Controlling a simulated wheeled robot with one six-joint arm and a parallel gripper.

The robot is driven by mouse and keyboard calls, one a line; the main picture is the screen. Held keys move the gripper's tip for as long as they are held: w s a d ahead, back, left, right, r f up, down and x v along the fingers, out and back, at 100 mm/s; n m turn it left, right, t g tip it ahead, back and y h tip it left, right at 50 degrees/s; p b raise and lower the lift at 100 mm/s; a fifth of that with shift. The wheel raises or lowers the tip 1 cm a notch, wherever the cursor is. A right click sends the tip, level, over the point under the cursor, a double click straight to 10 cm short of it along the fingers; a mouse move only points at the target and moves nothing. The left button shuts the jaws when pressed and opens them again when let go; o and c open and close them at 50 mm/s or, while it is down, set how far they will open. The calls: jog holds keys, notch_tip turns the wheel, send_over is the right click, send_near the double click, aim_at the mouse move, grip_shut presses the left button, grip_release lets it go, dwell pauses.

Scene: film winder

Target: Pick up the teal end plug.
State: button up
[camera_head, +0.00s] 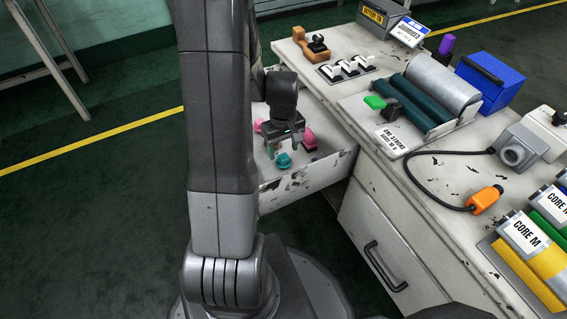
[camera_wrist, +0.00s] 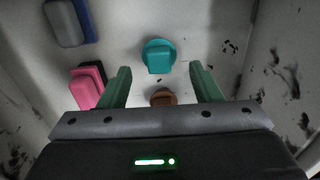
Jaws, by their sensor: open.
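The teal end plug (camera_wrist: 159,56) lies on the floor of an open drawer, a round disc with a raised block on it. In the wrist view it sits ahead of my gripper (camera_wrist: 158,84), roughly centred between the two green fingers and beyond their tips. The fingers are spread wide with nothing held. In the head view the teal plug (camera_head: 283,160) is in the drawer close to my gripper (camera_head: 279,147), which hangs over the drawer.
A brown plug (camera_wrist: 162,97) lies close behind the teal one. Pink (camera_wrist: 88,86) and blue-grey pieces (camera_wrist: 66,22) lie to the left. The drawer wall (camera_wrist: 264,70) rises at the right. The workbench (camera_head: 365,150) stands right of the drawer.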

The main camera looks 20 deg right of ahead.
aim_at(284, 156)
notch_tip(284, 156, down, 5)
jog(key=b, duration=0.2)
jog(key=shift+d+f+b, duration=0.1)
jog(key=shift+b, duration=0.2)
jog(key=shift+c, duration=0.5)
jog(key=c, duration=0.7)
